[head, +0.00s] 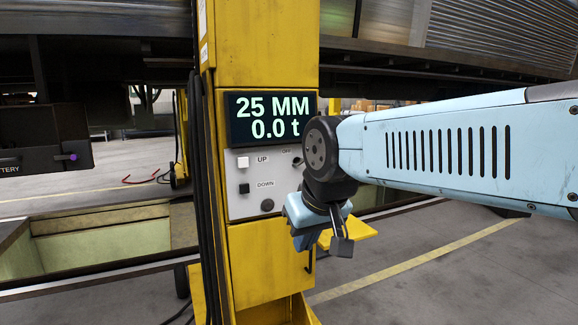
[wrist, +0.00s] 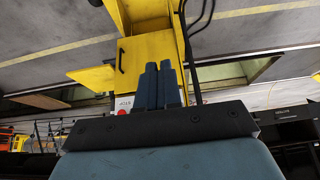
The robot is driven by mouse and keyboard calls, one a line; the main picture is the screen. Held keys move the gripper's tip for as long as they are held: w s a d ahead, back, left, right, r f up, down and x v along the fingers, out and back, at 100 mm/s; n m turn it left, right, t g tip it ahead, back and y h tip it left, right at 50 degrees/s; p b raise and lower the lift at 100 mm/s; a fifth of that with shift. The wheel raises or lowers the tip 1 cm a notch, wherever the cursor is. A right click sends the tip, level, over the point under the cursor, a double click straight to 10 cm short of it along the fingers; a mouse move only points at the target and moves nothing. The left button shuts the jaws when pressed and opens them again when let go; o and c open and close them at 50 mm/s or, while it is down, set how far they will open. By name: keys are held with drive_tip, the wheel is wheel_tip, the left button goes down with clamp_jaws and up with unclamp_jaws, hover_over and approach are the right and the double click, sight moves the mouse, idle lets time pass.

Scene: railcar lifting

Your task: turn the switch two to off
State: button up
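The light grey control panel (head: 237,208) is on the yellow lifting column, below a display reading 25 MM and 0.0 t. An OFF label (head: 286,151) is at its upper right, with a small dark switch (head: 297,161) beside it, partly covered by my arm. The switch position cannot be told. A dark round knob (head: 267,205) is lower on the panel. No number two shows. My gripper (head: 335,235) hangs in front of the column, right of and below the panel. In the wrist view its blue fingers (wrist: 159,85) lie together, with nothing seen between them.
A white UP button (head: 243,162) and a black DOWN button (head: 244,188) are on the panel's left. Dark cables (head: 200,200) run down the column's left side. A yellow ledge (head: 350,234) juts out at right. The railcar underside is overhead.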

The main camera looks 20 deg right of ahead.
drive_tip(key=shift+o, duration=0.6)
drive_tip(key=shift+w+d, duration=0.2)
drive_tip(key=shift+w, duration=0.2)
drive_tip(key=o, duration=1)
drive_tip(key=w+d+t+h, duration=0.1)
drive_tip(key=w+d+t, duration=0.1)
drive_tip(key=w+d, duration=0.2)
drive_tip(key=w+d+r+t, duration=0.1)
drive_tip(key=w+d, duration=0.3)
drive_tip(key=w, duration=0.4)
drive_tip(key=w+d+t+h, duration=0.1)
drive_tip(key=w+d+t, duration=0.2)
drive_tip(key=w, duration=0.3)
drive_tip(key=shift+w+d+r+n+h, duration=0.1)
drive_tip(key=shift+d+r+n+h, duration=0.1)
drive_tip(key=shift+d, duration=0.25)
drive_tip(key=shift+w+d+r+n+h, duration=0.1)
drive_tip(key=shift+d+r, duration=0.1)
drive_tip(key=shift+d, duration=0.25)
drive_tip(key=n+t+y, duration=0.2)
drive_tip(key=n+t, duration=0.3)
drive_tip(key=t, duration=0.1)
approach(301, 164)
drive_tip(key=shift+y, duration=0.3)
drive_tip(key=w, duration=0.9)
drive_tip(key=shift+w+d+f, duration=0.1)
drive_tip(key=shift+w+d, duration=0.1)
drive_tip(key=shift+w, duration=0.1)
drive_tip(key=c, duration=1)
